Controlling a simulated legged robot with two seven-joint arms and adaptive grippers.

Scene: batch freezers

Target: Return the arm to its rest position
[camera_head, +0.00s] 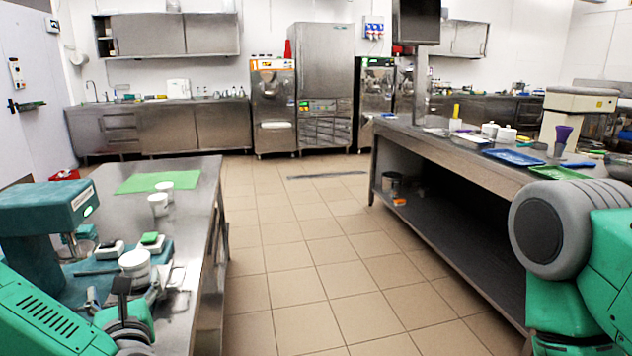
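My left arm comes in at the lower left, over the near end of the left steel table (207,205). Its grey end, with what looks like my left gripper (160,288), is beside a white tub (134,264). The fingers are small and blend with the metal, so I cannot tell if they are open or shut, or if they hold anything. My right arm fills the lower right edge, with a grey rounded joint and green links. My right gripper is out of the picture.
A teal machine (45,208) stands on the left table, with white cups (158,202) and a green mat (158,181) further back. The right counter (440,148) carries blue trays (513,157) and a purple cup (562,138). The tiled floor (300,240) between them is clear.

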